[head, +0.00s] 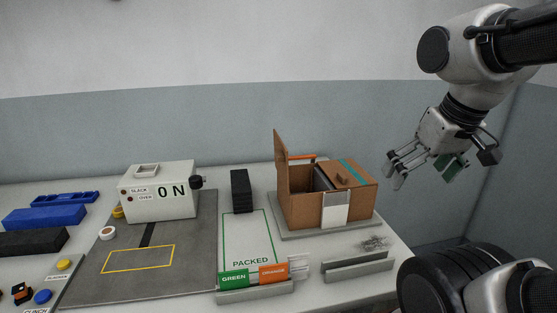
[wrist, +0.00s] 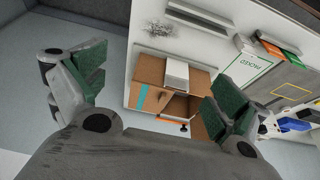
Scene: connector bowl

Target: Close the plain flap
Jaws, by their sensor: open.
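A cardboard box (head: 355,208) stands on a grey base at the table's right side. Its plain flap (head: 281,160) stands upright at the box's left side, leaving that half of the top open. The flap with a teal stripe (head: 352,172) lies flat over the right half. My gripper (head: 425,168) is open and empty, raised to the right of the box and apart from it. In the wrist view the box (wrist: 150,72) shows between the spread fingers. The right finger partly covers the plain flap's side there.
A black block (head: 240,190) stands left of the box, behind the PACKED outline (head: 250,240). Green and orange labelled blocks (head: 233,279) lie in front. A grey tray (head: 358,268) is at the front right. The air between gripper and box looks clear.

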